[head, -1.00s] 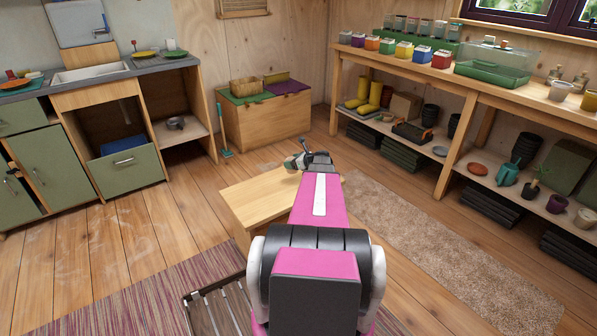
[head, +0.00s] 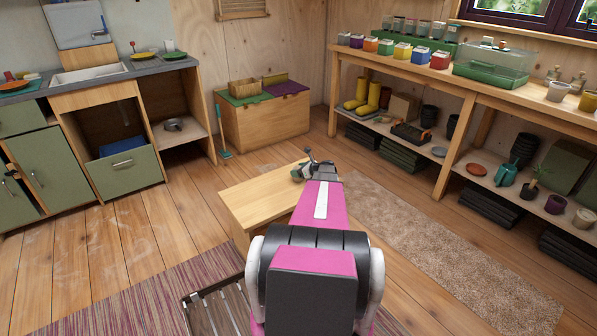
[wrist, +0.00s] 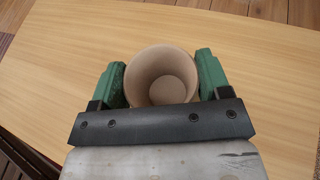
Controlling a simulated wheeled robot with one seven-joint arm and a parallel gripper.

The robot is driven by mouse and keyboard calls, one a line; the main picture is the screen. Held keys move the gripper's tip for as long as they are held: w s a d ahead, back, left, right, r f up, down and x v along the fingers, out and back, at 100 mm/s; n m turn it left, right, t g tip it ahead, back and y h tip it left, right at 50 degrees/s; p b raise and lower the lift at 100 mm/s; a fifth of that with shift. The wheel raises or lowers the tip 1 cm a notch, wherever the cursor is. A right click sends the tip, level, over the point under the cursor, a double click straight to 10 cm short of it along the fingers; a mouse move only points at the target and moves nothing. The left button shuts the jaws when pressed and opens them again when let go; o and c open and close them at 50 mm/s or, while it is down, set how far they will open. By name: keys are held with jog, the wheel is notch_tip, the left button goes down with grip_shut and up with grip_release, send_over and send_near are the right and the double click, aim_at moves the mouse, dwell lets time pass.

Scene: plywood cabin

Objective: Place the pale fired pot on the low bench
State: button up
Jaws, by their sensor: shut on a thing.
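The pale fired pot (wrist: 161,76) is a small beige round pot, seen from above with its open mouth towards the wrist camera. My gripper (wrist: 161,84) is shut on it, with a green finger pad against each side. The low bench (wrist: 60,70) has a pale wooden top and lies under the pot in the wrist view. Whether the pot touches the bench top cannot be told. In the head view the low bench (head: 245,200) stands mid-floor, and my arm hides its right part. The pot is hidden there behind my arm.
A long shelf unit (head: 470,85) with pots, trays and coloured boxes runs along the right wall. A wooden chest (head: 262,120) stands at the back, and a sink counter (head: 95,80) at the left. A beige rug (head: 430,240) lies right of the bench.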

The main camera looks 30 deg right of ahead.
jog(key=shift+f, duration=0.15)
jog(key=o, duration=1)
